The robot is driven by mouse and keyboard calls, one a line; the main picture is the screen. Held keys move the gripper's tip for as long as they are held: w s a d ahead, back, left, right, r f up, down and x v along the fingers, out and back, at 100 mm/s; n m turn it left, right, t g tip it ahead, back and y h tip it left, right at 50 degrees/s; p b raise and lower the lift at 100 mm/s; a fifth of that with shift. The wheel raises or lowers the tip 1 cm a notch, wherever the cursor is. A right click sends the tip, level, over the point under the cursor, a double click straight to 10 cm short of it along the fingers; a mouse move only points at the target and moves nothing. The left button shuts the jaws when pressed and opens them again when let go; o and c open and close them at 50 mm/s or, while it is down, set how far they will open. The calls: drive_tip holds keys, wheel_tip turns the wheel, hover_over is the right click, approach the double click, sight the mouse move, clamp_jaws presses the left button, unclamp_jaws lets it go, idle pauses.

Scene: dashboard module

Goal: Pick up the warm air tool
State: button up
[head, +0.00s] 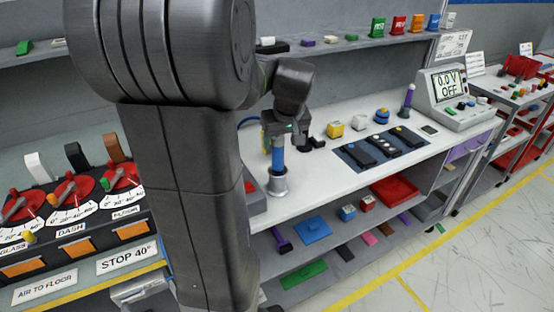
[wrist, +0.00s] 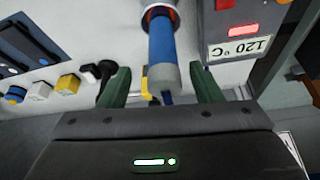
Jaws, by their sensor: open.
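The warm air tool, as I take it, is the blue cylinder (head: 278,158) standing upright in a round metal holder (head: 278,184) on the white bench. In the wrist view the blue body (wrist: 161,42) has a grey end and enters the holder, which has a red ring inside. My gripper (head: 286,130) is by the tool's upper end. In the wrist view my gripper (wrist: 161,74) has its two green fingers apart, one on each side of the tool. Gaps show on both sides, so neither finger appears to touch it.
A grey unit reading 120 °C (wrist: 240,42) stands close beside the holder. A yellow block (head: 335,130), a white block (head: 360,123) and a dark tray of black devices (head: 381,148) lie to the right. My arm's column hides the bench's left part.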

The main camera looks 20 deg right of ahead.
drive_tip(key=shift+p+x, duration=0.45)
drive_tip(key=shift+x, duration=2.2)
drive_tip(key=shift+a, duration=0.15)
drive_tip(key=c, duration=1.1)
wheel_tip(320, 180, up, 12)
drive_tip(key=shift+f+p, duration=0.1)
drive_tip(key=shift+p, duration=0.35)
wheel_tip(320, 180, up, 7)
drive_tip(key=p, duration=0.6)
hover_over(277, 149)
drive_tip(key=w, duration=0.2)
drive_tip(key=shift+w+d+f+b, duration=0.1)
drive_tip(key=shift+w+d+b, duration=0.05)
drive_tip(key=shift+d+b, duration=0.2)
